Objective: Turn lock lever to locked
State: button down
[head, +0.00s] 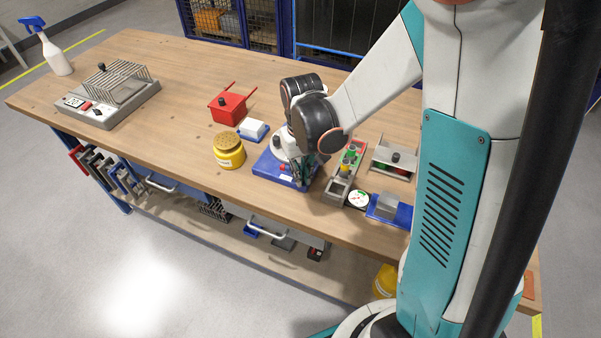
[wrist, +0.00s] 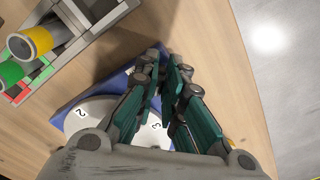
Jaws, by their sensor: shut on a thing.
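The rotary jig has a blue base (head: 268,168) near the front edge of the bench, under my arm. In the wrist view the blue base (wrist: 62,120) carries a pale round dial (wrist: 88,112) marked with numbers, 2 and 3 showing. My gripper (head: 304,182) is low at the right part of the jig. In the wrist view my gripper's fingers (wrist: 165,75) come close together over the base's edge, beside the dial. They are shut on a small part, taken to be the lock lever, which the fingers almost fully hide. Its position cannot be read.
A grey fixture (head: 337,190) with green and yellow cylinders stands just right of the jig, close to my gripper. A round gauge (head: 358,199) lies beyond it. A yellow jar (head: 229,156), a blue-and-white box (head: 252,129) and a red box (head: 229,108) stand left.

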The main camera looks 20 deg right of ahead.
jog(key=n, duration=0.4)
jog(key=shift+d+n, duration=0.15)
jog(key=shift+n, duration=0.15)
jog(key=shift+w+d+n, duration=0.15)
jog(key=shift+n, duration=2.15)
jog(key=c, duration=1.7)
grip_release()
notch_tip(320, 180, up, 12)
